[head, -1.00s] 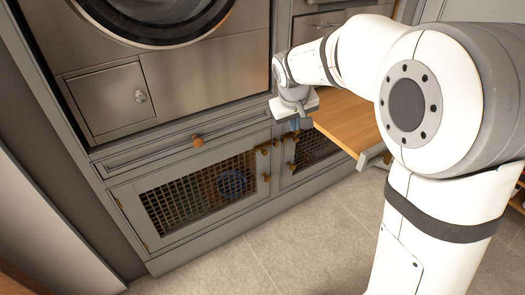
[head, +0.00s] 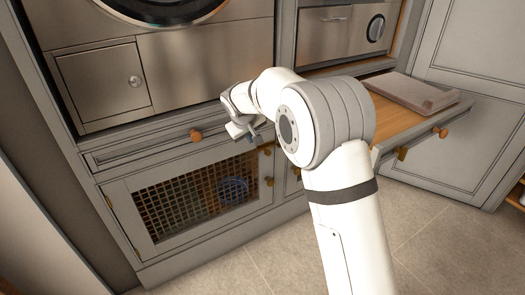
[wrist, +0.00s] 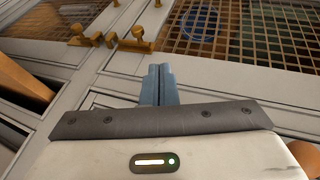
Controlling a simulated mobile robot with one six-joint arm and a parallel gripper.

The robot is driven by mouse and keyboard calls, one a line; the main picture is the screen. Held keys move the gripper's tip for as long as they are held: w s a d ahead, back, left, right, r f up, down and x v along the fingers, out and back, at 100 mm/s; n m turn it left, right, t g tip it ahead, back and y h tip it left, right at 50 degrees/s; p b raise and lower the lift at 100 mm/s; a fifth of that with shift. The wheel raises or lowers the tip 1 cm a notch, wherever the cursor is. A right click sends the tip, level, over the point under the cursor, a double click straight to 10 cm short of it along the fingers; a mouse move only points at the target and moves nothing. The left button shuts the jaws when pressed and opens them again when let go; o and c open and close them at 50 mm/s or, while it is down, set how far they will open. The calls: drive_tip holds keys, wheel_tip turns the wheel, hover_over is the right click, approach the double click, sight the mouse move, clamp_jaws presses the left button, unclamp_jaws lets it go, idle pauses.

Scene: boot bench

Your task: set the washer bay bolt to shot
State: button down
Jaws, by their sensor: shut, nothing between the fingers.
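The washer bay's mesh door (head: 190,205) is closed below the washer (head: 165,12). Its brass bolt (wrist: 135,42) shows in the wrist view on the door's frame, with another brass piece (wrist: 85,38) just left of it, across the door seam. I cannot tell whether the bar bridges the seam. In the head view my gripper (head: 250,137) hides part of this area. My gripper's blue fingers (wrist: 158,72) are shut and empty, just below the bolt in the wrist view. Contact with the door is not visible.
A wooden drawer knob (head: 196,135) sticks out above the mesh door. A pull-out wooden board (head: 400,122) juts out at right, bearing a grey slab-like object (head: 412,93). A blue round thing (head: 232,188) lies behind the mesh. The tiled floor (head: 235,270) in front is clear.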

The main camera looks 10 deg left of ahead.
drive_tip(key=b, duration=0.4)
approach(262, 150)
wheel_tip(262, 150, down, 4)
drive_tip(key=s+a, duration=0.1)
drive_tip(key=s, duration=0.1)
drive_tip(key=shift+w+d+f+b, duration=0.2)
drive_tip(key=shift+w+d+f, duration=0.2)
drive_tip(key=shift+w, duration=0.2)
drive_tip(key=shift+w+d+f+b, duration=0.2)
drive_tip(key=shift+w+d+f, duration=0.05)
drive_tip(key=shift+w+d, duration=0.3)
drive_tip(key=shift+w+d+f, duration=0.15)
drive_tip(key=shift+w+d, duration=0.05)
drive_tip(key=shift+w, duration=0.1)
drive_tip(key=shift+a, duration=0.15)
